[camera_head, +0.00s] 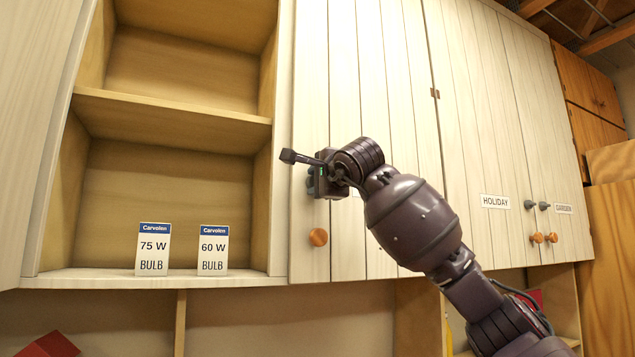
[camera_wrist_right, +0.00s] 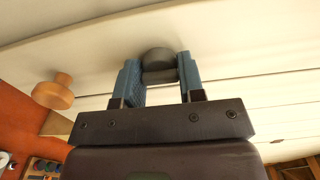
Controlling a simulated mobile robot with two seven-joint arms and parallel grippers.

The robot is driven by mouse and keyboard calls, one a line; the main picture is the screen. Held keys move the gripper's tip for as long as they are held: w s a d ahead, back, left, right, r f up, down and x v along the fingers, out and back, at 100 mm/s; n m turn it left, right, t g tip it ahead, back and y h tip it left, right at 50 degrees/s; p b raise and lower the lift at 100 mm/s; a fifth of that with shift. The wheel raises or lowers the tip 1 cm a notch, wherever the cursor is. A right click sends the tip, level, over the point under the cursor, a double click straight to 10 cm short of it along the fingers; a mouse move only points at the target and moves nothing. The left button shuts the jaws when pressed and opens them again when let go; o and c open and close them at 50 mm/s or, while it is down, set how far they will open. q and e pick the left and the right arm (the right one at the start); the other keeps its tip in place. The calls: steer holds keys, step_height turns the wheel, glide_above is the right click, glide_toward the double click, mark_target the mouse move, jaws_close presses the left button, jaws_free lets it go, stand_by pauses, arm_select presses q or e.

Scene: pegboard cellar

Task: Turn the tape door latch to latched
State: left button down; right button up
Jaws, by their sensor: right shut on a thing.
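My right gripper (camera_head: 322,180) is up against the pale plank cupboard door (camera_head: 343,90) just right of the open shelves. The wrist and fingers cover the latch in the head view, and only a sliver of the door's label shows beside my wrist, too little to read. In the right wrist view the dark grey rounded latch (camera_wrist_right: 158,64) sits between the two blue finger pads of my right gripper (camera_wrist_right: 159,82), which is shut on it. I cannot tell which way the latch is turned. My left gripper is not in view.
A round wooden knob (camera_head: 318,237) sits below the latch. Open shelves on the left hold a 75 W bulb box (camera_head: 153,248) and a 60 W bulb box (camera_head: 213,250). Doors labelled HOLIDAY (camera_head: 495,202) and another label stand to the right, with grey latches (camera_head: 529,204).

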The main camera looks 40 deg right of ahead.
steer(key=shift+m, duration=0.3)
steer(key=m+b, duration=0.1)
steer(key=m, duration=0.2)
steer(key=shift+f+m, duration=0.1)
steer(key=shift+m, duration=0.3)
steer(key=m+b, duration=0.1)
steer(key=m, duration=0.3)
steer(key=shift+m, duration=0.3)
steer(key=m+b, duration=0.1)
steer(key=m, duration=0.3)
steer(key=shift+b, duration=0.3)
steer(key=m, duration=0.4)
steer(key=shift+b, duration=0.35)
steer(key=shift+m, duration=0.6)
